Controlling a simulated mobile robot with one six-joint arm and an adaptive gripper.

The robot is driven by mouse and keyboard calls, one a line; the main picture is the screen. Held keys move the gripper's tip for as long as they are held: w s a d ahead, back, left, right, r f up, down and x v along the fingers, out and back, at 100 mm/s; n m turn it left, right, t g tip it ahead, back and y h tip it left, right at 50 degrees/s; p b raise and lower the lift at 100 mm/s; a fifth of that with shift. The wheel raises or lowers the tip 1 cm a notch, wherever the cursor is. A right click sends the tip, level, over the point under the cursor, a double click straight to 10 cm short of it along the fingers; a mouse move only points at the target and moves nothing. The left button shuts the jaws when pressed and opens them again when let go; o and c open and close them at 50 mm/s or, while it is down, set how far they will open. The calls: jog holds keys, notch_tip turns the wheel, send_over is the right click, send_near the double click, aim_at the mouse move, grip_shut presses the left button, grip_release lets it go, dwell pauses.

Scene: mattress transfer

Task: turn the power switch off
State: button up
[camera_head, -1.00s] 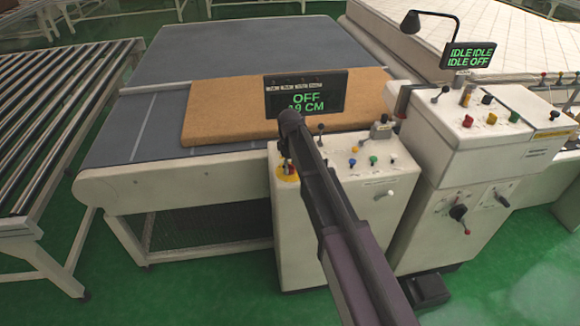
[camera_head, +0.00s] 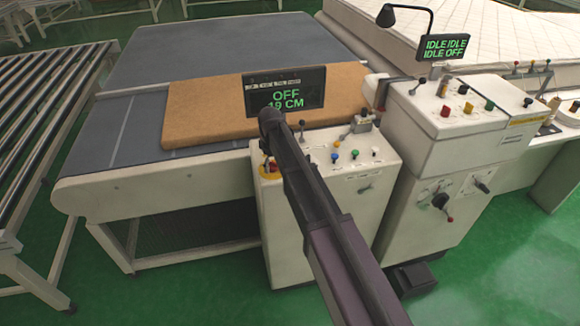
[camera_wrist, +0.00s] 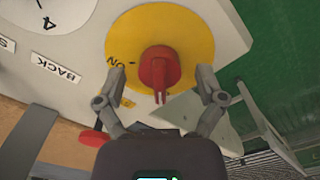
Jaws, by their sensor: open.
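The power switch is a red rotary knob (camera_wrist: 160,72) on a round yellow plate (camera_wrist: 187,40), seen close up in the wrist view. An "ON" label is on the plate, left of the knob; a second label lower down is partly covered. My gripper (camera_wrist: 161,74) is open, with one finger on each side of the knob; I cannot tell whether they touch it. In the head view the yellow plate (camera_head: 270,175) is at the left front corner of the small console (camera_head: 345,190), mostly hidden by my arm. A display (camera_head: 285,92) above reads "OFF" and "19 CM".
A red-ended lever (camera_wrist: 93,138) is close to my left finger in the wrist view. A taller control cabinet (camera_head: 450,130) stands right of the console. A brown mattress (camera_head: 210,105) lies on the conveyor (camera_head: 120,165) behind. Green floor is open in front.

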aim_at(273, 162)
jog(key=shift+m, duration=0.4)
jog(key=m, duration=0.8)
jog(key=shift+m, duration=0.3)
jog(key=m, duration=0.8)
jog(key=shift+m, duration=0.3)
notch_tip(273, 162, up, 14)
jog(key=p, duration=1.4)
jog(key=s+d+f+n+b, duration=0.2)
jog(key=s+d, duration=0.6)
jog(key=d, duration=0.3)
jog(key=s+d+f+n+b, duration=0.2)
jog(key=s+d, duration=0.6)
jog(key=d, duration=0.4)
jog(key=shift+d, duration=0.3)
